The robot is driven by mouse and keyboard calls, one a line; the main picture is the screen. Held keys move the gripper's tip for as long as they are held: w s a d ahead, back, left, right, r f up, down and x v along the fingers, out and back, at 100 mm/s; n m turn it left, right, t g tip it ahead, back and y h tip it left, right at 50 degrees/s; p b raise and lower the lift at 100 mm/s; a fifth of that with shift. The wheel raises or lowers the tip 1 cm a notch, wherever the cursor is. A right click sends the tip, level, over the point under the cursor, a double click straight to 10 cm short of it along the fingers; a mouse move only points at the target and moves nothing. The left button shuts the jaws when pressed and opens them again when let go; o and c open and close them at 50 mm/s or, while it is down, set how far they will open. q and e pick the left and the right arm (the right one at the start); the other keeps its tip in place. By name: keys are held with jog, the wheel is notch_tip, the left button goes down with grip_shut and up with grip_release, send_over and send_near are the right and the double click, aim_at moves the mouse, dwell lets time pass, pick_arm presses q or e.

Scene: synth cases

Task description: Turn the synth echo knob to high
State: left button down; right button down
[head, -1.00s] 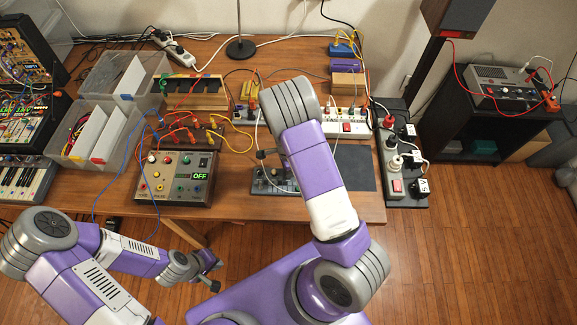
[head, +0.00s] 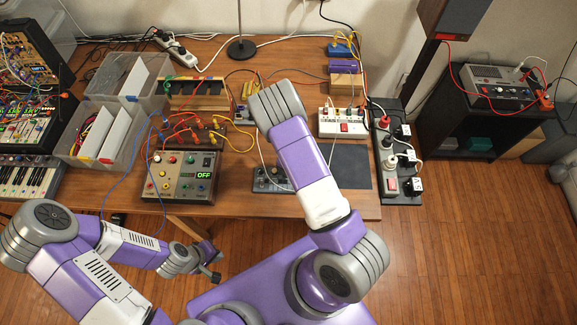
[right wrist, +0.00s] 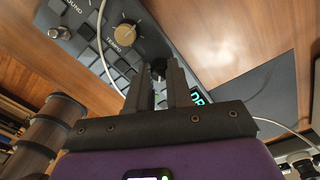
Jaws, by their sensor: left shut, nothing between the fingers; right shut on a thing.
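The synth is a small dark slab at the table's front edge; in the head view (head: 268,178) my right arm covers much of it. In the right wrist view the synth (right wrist: 92,30) shows a big gold TEMPO knob (right wrist: 126,34), a SOUND label, rows of keys and part of a lit green display (right wrist: 199,97). My right gripper (right wrist: 158,76) is shut on a small black knob (right wrist: 158,67), whose label I cannot read. In the head view the right fingers are hidden behind the arm. My left gripper (head: 212,268) is shut and empty, low in front of the table.
A grey box with coloured knobs and an OFF display (head: 180,178) stands left of the synth, with cables behind it. A dark mat (head: 350,166) lies to the right. A white power strip (head: 343,122) is behind. A thin white cable passes near the synth.

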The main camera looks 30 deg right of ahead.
jog(key=shift+m, duration=0.6)
jog(key=c, duration=1)
grip_release()
notch_tip(320, 180, up, 8)
jog(key=shift+d+f+p, duration=0.1)
jog(key=shift+f+p, duration=0.1)
jog(key=shift+p, duration=0.75)
